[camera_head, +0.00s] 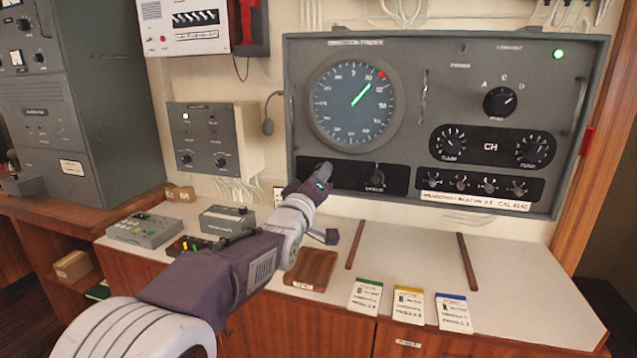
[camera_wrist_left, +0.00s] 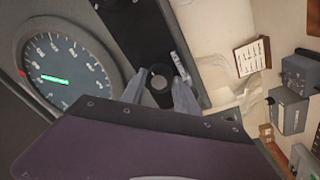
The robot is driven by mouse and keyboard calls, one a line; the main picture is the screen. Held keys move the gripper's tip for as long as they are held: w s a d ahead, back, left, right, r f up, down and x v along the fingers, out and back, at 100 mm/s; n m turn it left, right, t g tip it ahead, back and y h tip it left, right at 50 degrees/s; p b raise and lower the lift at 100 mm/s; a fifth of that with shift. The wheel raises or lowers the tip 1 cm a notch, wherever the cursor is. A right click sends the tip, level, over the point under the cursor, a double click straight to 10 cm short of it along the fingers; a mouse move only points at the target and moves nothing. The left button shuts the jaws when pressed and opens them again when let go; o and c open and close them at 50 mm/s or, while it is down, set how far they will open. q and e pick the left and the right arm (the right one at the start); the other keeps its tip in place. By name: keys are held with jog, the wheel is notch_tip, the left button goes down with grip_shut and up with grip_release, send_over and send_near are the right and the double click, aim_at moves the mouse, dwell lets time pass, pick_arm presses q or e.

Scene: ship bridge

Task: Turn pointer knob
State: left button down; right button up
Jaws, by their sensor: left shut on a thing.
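A dark round knob (camera_wrist_left: 160,83) sits between the two fingers of my left gripper (camera_wrist_left: 158,88) in the left wrist view, and the gripper is shut on it. In the head view my left gripper (camera_head: 320,178) reaches the left part of the black strip under the direction finder dial and hides this knob. The round dial (camera_head: 345,115) has a glowing green pointer (camera_head: 361,94) tilted to the upper right. A red mark (camera_head: 381,75) lies on the rim clockwise of the pointer tip. My right gripper is in no view.
Another knob (camera_head: 376,181) is on the same strip, to the right. The grey panel (camera_head: 415,70) carries more knobs and a lit green lamp (camera_head: 558,54). Below, the counter (camera_head: 400,260) holds small boxes, a wooden block (camera_head: 312,270), two dark strips and several cards.

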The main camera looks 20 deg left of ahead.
pick_arm(q)
jog(key=shift+r+n, duration=0.2)
jog(key=shift+n, duration=0.6)
jog(key=c, duration=0.9)
grip_release()
jog(key=shift+a+f, duration=0.1)
jog(key=shift+s+b, duration=0.15)
jog(key=shift+b, duration=0.15)
jog(key=s, duration=0.3)
jog(key=s+b, duration=0.1)
jog(key=s, duration=0.2)
jog(key=s+f+b, duration=0.1)
jog(key=s, duration=0.1)
jog(key=shift+s, duration=0.4)
